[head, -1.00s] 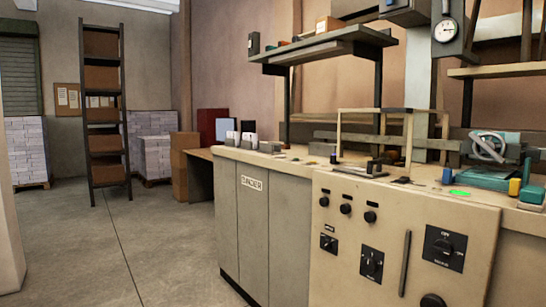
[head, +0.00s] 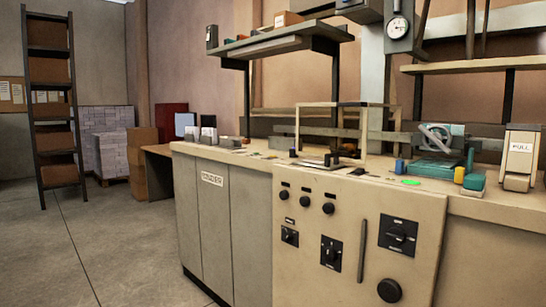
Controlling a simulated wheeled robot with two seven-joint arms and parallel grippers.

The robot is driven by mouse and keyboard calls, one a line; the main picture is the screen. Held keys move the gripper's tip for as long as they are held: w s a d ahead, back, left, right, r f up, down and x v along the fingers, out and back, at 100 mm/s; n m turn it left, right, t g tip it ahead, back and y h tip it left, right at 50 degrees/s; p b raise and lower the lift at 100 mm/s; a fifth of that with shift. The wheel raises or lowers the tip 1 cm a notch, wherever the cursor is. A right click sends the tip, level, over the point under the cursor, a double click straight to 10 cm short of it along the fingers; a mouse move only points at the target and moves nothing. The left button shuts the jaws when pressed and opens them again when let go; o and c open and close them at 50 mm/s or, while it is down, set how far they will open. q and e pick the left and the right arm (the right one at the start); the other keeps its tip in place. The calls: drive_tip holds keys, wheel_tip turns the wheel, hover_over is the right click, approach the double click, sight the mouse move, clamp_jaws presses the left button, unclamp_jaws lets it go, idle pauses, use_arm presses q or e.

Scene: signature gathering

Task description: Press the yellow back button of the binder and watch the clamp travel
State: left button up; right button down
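A long beige binder-like machine (head: 345,225) fills the lower right of the head view, with black knobs and switches on its front. On its top, a small yellow block (head: 459,175) sits by a teal clamp-like unit (head: 437,160) with a pale wheel. A blue block (head: 400,166) and a green lit patch (head: 411,182) lie to the left of the yellow one. I cannot tell for sure which part is the back button or the moving clamp. Neither of my grippers is in view.
A beige box marked PULL (head: 519,160) stands at the right end of the top. A wire-like frame (head: 334,120) and a shelf (head: 290,38) rise behind the machine. Paper stacks (head: 105,140) and a ladder rack (head: 50,110) stand at the back left. The floor (head: 90,240) at left is clear.

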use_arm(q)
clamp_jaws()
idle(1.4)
